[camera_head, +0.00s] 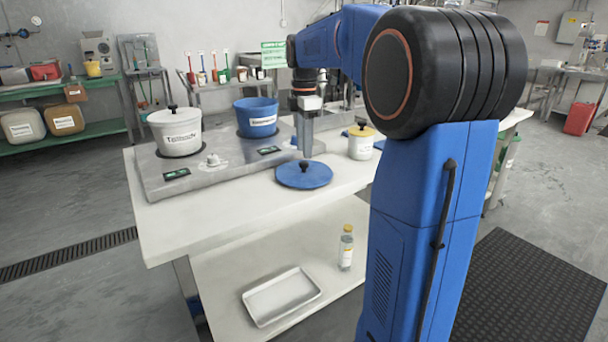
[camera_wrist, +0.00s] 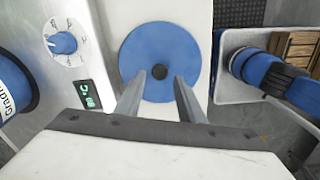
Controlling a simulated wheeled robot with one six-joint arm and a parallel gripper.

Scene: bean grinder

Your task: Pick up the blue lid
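The blue lid (camera_head: 304,174) is a flat round disc with a small dark knob on top. It lies on the white table (camera_head: 210,222) in front of the grey machine. In the wrist view the lid (camera_wrist: 142,58) lies beyond my fingertips, with its dark knob (camera_wrist: 160,71) between them. My gripper (camera_head: 305,143) points down above the lid. In the wrist view its two fingers (camera_wrist: 160,82) are apart with nothing held. The exact height of the fingertips over the lid is hard to tell.
A blue pot (camera_head: 257,117) without a lid and a lidded white pot (camera_head: 176,130) stand on the grey machine (camera_head: 215,167). A tray (camera_head: 281,296) and bottle (camera_head: 346,248) are on the lower shelf.

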